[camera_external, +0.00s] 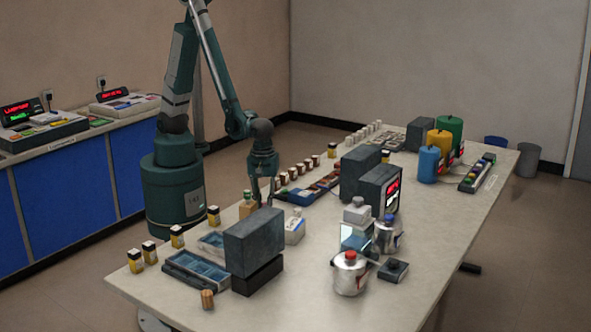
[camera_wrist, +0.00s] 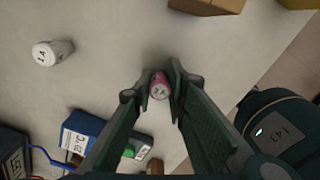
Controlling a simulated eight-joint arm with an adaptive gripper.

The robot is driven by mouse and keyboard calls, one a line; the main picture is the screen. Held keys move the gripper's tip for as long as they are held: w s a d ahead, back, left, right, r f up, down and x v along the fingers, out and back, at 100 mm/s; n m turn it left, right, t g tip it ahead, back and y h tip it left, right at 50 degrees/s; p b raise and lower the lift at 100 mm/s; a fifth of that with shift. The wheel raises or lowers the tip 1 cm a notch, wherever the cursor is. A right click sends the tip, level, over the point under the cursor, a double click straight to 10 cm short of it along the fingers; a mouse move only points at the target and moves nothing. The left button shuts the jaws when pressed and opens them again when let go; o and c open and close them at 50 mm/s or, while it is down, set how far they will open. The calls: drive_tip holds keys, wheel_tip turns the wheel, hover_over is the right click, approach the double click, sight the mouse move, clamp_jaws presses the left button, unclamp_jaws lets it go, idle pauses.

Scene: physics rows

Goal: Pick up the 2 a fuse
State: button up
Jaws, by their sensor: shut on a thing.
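My gripper (camera_wrist: 160,88) is shut on a small pink-red cylinder, which I take to be the 2 A fuse (camera_wrist: 159,91). The mark on its pale end is too small to read for sure. It sits between the two fingertips in the middle of the wrist view. In the external view my gripper (camera_external: 264,198) points down over the near part of the table, and the fuse cannot be made out there. A white cylinder marked 1 A (camera_wrist: 52,53) stands apart at the upper left of the wrist view.
A blue device marked °C (camera_wrist: 88,132) lies left of my fingers in the wrist view. A brown box (camera_wrist: 207,5) is at the top. In the external view, a dark grey block (camera_external: 254,242) and a metal canister with a red knob (camera_external: 350,273) stand on the table (camera_external: 400,308).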

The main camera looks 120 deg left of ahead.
sight(264, 202)
drive_tip(key=shift+r, duration=0.2)
drive_tip(key=shift+r+p, duration=1.05)
drive_tip(key=shift+r, duration=3.8)
drive_tip(key=shift+w, duration=0.1)
